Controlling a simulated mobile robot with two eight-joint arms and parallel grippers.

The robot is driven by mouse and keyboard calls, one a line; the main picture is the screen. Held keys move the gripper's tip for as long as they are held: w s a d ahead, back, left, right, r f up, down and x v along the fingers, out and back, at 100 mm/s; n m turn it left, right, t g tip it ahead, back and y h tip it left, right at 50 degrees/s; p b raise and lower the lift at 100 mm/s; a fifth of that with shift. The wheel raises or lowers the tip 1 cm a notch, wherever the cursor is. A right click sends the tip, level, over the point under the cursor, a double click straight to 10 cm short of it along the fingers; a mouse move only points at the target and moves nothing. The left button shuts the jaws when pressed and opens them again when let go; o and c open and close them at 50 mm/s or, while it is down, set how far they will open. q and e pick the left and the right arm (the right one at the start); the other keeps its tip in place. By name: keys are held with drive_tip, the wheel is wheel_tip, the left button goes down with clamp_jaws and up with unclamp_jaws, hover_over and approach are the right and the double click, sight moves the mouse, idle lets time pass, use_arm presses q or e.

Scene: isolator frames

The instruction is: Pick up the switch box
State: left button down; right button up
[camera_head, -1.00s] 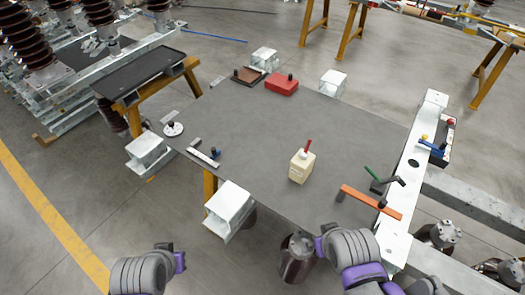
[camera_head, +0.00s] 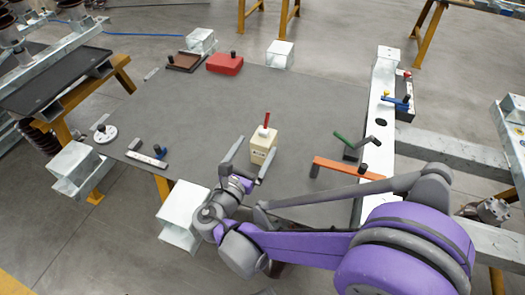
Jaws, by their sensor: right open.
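The switch box (camera_head: 263,147) is a small cream box with a red lever on top. It stands upright on the grey table top (camera_head: 215,115), near the middle front. My right gripper (camera_head: 250,164) reaches in from the right over the front edge of the table. Its two fingers are spread apart and point at the front of the box, one toward each side. Whether a finger touches the box cannot be told. My left gripper is not in view.
An orange bar tool (camera_head: 345,170) and a green-handled tool (camera_head: 346,141) lie to the right of the box. A red block (camera_head: 225,64) and a brown tray (camera_head: 186,62) sit at the back. A white disc (camera_head: 105,134) lies at the left. The table between is clear.

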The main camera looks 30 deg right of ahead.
sight(259, 158)
wheel_tip(259, 158, down, 7)
drive_tip(key=b, duration=0.2)
drive_tip(key=shift+w+a+f+b, duration=0.15)
drive_tip(key=shift+f+b, duration=0.05)
drive_tip(key=shift+b, duration=0.1)
drive_tip(key=shift+w+d+f, duration=0.2)
drive_tip(key=shift+w+d, duration=0.2)
drive_tip(key=shift+d, duration=0.2)
drive_tip(key=shift+w+d, duration=0.4)
drive_tip(key=shift+d, duration=0.15)
drive_tip(key=shift+x, duration=2.4)
drive_tip(key=shift+a, duration=0.1)
clamp_jaws()
